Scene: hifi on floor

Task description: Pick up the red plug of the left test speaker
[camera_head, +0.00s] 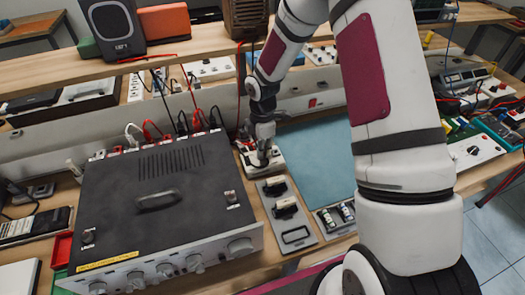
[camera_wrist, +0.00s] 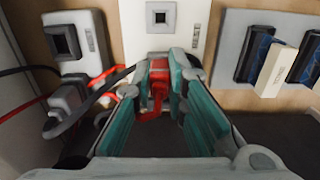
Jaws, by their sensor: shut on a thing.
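The red plug (camera_wrist: 158,78) is between the teal fingers of my gripper (camera_wrist: 160,88) in the wrist view. The fingers are shut on it, and a bit of red cable shows below it. The plug is close to a white plate (camera_wrist: 185,35) with a dark square socket; I cannot tell whether it touches the plate. In the head view my gripper (camera_head: 263,155) points down over a small white unit right of the amplifier, and the plug is hidden there. A dark speaker (camera_head: 110,25) stands on the shelf at upper left.
The dark amplifier (camera_head: 160,205) stands close on the left, with red and black cables behind it. A grey tray (camera_head: 288,232) with fittings lies in front. A blue-green mat (camera_head: 318,160) is clear.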

